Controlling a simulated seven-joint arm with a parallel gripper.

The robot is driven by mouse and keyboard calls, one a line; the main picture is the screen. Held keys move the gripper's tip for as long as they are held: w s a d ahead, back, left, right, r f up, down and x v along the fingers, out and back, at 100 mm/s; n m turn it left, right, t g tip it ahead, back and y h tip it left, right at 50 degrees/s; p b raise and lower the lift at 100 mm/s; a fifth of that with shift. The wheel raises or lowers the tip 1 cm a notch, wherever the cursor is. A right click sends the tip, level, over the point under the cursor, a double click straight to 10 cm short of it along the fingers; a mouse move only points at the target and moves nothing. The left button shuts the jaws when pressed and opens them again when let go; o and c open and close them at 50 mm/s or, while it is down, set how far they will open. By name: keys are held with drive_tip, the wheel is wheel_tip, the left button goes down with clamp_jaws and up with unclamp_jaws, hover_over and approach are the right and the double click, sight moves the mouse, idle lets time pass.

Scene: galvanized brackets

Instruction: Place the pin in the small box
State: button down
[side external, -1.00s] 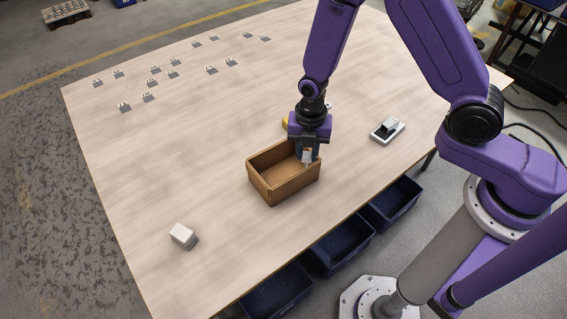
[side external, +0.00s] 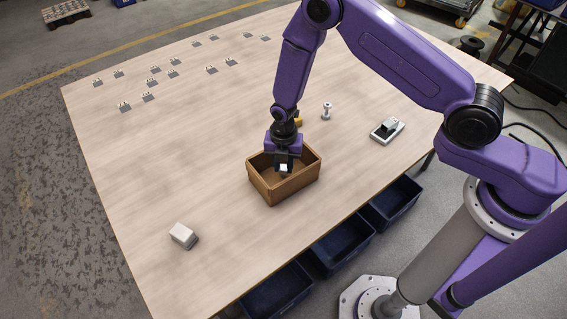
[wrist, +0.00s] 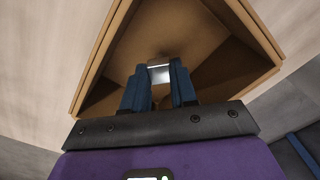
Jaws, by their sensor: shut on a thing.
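The small box (side external: 262,186) is a brown open-topped box near the middle of the table, and its walls also show in the wrist view (wrist: 98,62). My gripper (side external: 284,168) points down into the box opening. In the wrist view its blue fingers (wrist: 160,72) are shut on a small pale metallic piece (wrist: 159,75), inside the box outline. The piece is mostly hidden by the fingers, so I cannot tell its full shape or whether it touches the floor of the box. A pale, spool-shaped upright part (side external: 326,110) stands on the table behind the box.
A yellow item (side external: 298,121) is partly hidden behind my gripper. A grey device with a black top (side external: 387,130) lies to the right. A white block (side external: 183,236) lies at front left. Several grey brackets (side external: 149,97) stand at the back left. Blue bins (side external: 343,246) hang below the table edge.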

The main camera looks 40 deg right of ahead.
sight(283, 167)
drive_tip(key=shift+f, duration=0.15)
drive_tip(key=c, duration=0.9)
unclamp_jaws()
wheel_tip(283, 167, up, 12)
